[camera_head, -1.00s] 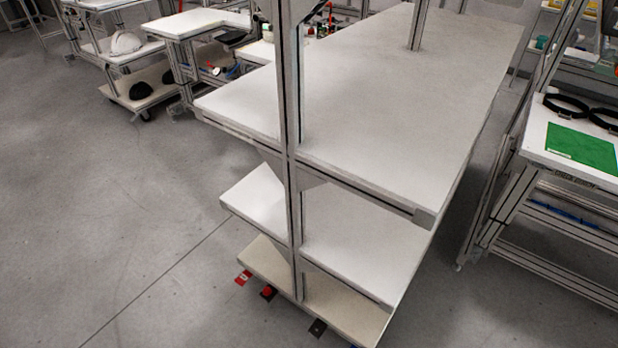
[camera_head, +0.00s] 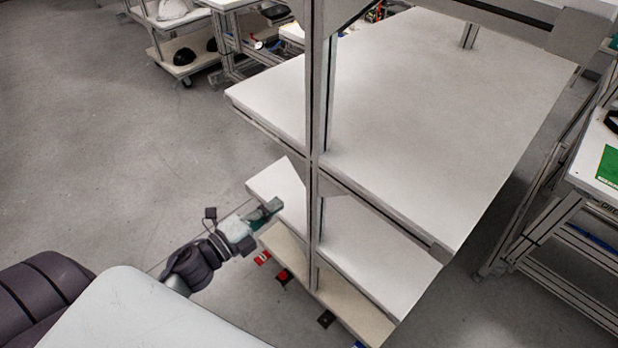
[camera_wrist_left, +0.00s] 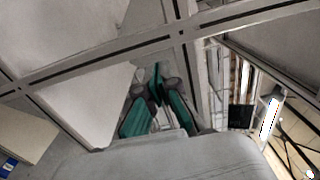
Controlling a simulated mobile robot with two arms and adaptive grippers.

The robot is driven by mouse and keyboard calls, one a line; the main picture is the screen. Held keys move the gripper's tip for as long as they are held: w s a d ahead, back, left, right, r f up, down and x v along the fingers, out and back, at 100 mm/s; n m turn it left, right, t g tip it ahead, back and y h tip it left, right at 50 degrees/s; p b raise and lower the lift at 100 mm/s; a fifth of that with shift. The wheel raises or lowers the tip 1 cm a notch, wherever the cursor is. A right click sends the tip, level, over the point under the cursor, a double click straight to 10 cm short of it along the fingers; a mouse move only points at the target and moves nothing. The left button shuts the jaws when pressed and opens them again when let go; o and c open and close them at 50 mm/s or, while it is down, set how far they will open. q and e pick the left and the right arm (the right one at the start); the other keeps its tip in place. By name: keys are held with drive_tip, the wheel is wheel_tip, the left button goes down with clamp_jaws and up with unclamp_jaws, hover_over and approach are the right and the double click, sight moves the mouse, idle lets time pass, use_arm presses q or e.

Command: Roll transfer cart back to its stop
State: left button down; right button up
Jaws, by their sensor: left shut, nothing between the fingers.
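A large white tiered cart (camera_head: 420,130) with grey aluminium posts fills the middle of the head view. Its lower white shelf (camera_head: 360,250) and beige bottom deck (camera_head: 345,310) show below. I cannot tell for sure that it is the transfer cart. Red and black pieces (camera_head: 283,277) lie on the floor along its near-left edge; they may mark a stop. My left gripper (camera_head: 272,206) is shut and empty beside the lower shelf's left corner. In the left wrist view its green fingers (camera_wrist_left: 158,80) meet in front of the grey frame (camera_wrist_left: 105,55). My right gripper is out of view.
A small cart (camera_head: 185,60) with a white helmet shell (camera_head: 172,9) and black shells stands at the back left. A workbench (camera_head: 590,160) with a green sheet (camera_head: 608,165) is at the right. The grey floor (camera_head: 100,150) at the left is clear.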

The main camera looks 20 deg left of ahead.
sight(314, 176)
use_arm(q)
drive_tip(key=p+x, duration=0.2)
drive_tip(key=x, duration=0.8)
drive_tip(key=shift+w+f, duration=0.1)
drive_tip(key=shift+w, duration=0.15)
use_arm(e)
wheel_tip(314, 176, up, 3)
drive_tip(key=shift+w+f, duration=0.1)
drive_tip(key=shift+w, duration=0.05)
use_arm(q)
drive_tip(key=shift+w, duration=0.1)
